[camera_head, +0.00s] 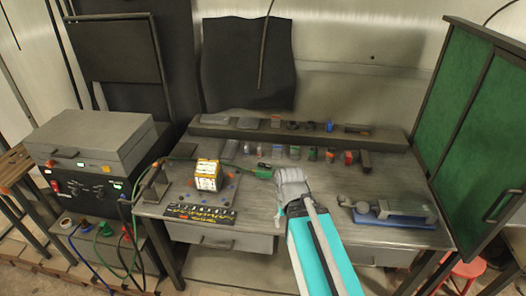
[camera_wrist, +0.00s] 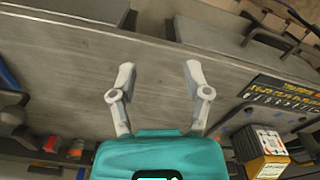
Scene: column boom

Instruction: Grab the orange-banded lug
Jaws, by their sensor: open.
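My gripper (camera_head: 291,178) is open over the workbench, in front of the row of small parts. In the wrist view its two fingers (camera_wrist: 160,76) stand apart with only bare benchtop between them. Several small parts stand in a row on the bench behind it, among them a red-orange one (camera_head: 348,157). In the wrist view a red-orange part (camera_wrist: 50,145) lies at the lower left. The parts are too small and blurred to tell which one is the orange-banded lug.
The workbench (camera_head: 270,208) has a raised back shelf (camera_head: 225,133) with more small parts. A boxy block (camera_head: 208,175) with yellow and white faces stands left of my gripper. A blue-based tool (camera_head: 395,213) is on the right. A green screen (camera_head: 470,110) bounds the right side.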

